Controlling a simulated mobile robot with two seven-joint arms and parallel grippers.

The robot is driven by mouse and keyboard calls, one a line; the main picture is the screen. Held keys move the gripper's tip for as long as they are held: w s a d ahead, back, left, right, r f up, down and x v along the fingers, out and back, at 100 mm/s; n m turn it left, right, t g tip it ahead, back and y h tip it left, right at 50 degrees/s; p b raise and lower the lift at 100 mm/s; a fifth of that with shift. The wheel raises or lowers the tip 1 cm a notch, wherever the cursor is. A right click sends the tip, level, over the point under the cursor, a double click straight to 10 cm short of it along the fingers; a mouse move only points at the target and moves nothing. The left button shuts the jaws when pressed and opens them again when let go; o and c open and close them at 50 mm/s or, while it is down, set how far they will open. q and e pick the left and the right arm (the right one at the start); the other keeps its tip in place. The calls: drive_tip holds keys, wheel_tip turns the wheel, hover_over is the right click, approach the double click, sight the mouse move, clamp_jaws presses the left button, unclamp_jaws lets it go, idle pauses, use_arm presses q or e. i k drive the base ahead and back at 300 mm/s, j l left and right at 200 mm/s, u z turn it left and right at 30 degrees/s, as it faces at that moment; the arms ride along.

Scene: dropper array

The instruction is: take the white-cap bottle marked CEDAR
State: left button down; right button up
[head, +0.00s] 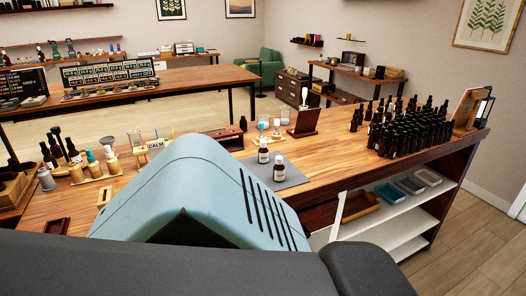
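Two dark dropper bottles with white labels and whitish caps stand upright on a grey mat (294,181) near the middle of the wooden counter. The nearer bottle (279,172) is at the mat's centre. The farther bottle (263,153) is at its back left. Their label text is too small to read, so I cannot tell which is marked CEDAR. Neither gripper shows in the head view. My own blue-grey body part fills the lower middle and hides the counter's near part.
A dense group of dark bottles (412,130) stands at the counter's right. A dark wooden stand (304,123) is behind the mat. The counter right of the mat is clear.

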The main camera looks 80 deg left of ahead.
sight(278, 169)
drive_tip(key=l+u, duration=0.1)
drive_tip(key=u, duration=2.3)
drive_tip(key=i+j+z, duration=0.1)
drive_tip(key=z, duration=0.2)
